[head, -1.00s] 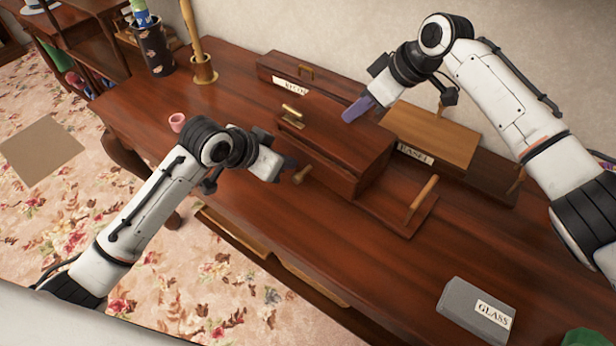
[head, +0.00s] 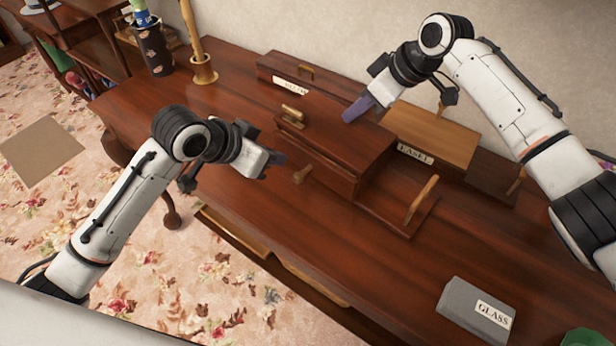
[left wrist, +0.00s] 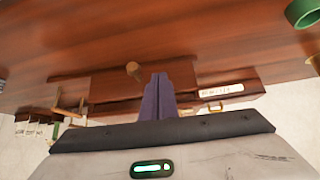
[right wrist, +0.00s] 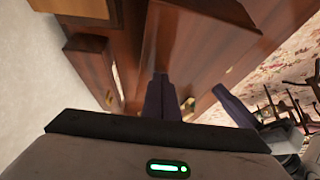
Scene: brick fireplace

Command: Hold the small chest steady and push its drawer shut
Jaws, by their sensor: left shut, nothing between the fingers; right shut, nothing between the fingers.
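The small chest (head: 345,130) is a dark reddish wooden box on the desk. A round wooden knob (head: 302,175) stands out from its front, and the knob also shows in the left wrist view (left wrist: 133,69). I see no clear gap around the drawer, but cannot tell its exact position. My left gripper (head: 275,160) is shut and empty, just left of the knob and apart from it. My right gripper (head: 353,110) is shut and empty at the upper far side of the chest; whether it touches is unclear. In the right wrist view, its fingers overlap the chest (right wrist: 195,35).
Behind the chest is a long labelled box (head: 285,70). A grey GLASS box (head: 475,310) lies at front right. The desk's front middle is clear.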

